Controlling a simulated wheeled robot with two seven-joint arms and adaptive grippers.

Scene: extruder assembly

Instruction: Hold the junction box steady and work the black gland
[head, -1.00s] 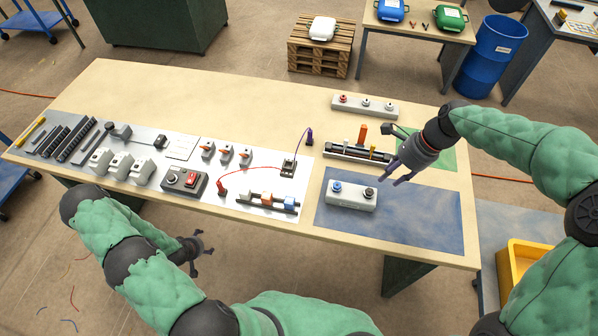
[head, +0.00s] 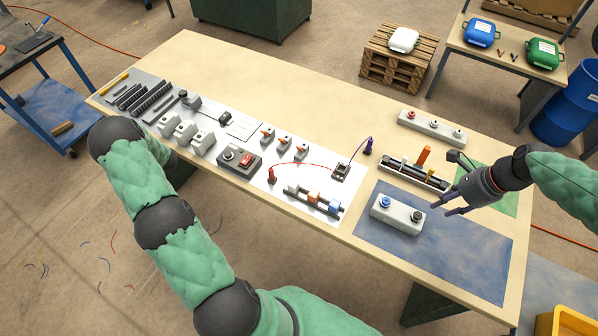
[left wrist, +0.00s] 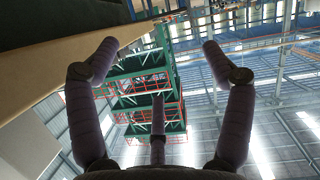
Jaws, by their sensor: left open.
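The junction box (head: 394,220) is a pale grey block on the blue mat (head: 440,248). It carries a blue gland (head: 384,201) at its left end and the black gland (head: 417,215) at its right end. My right gripper (head: 440,203) is just right of the box, its fingers apart and pointing left. It looks empty, and I see no contact with the black gland. My left gripper (left wrist: 158,65) shows in the left wrist view, with fingers spread and nothing between them. In the head view my left arm is left of the bench front, and its gripper is hidden.
Right of the red wire, a purple plug stands on the bench (head: 290,85). Left are switches and terminals on a pale panel.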

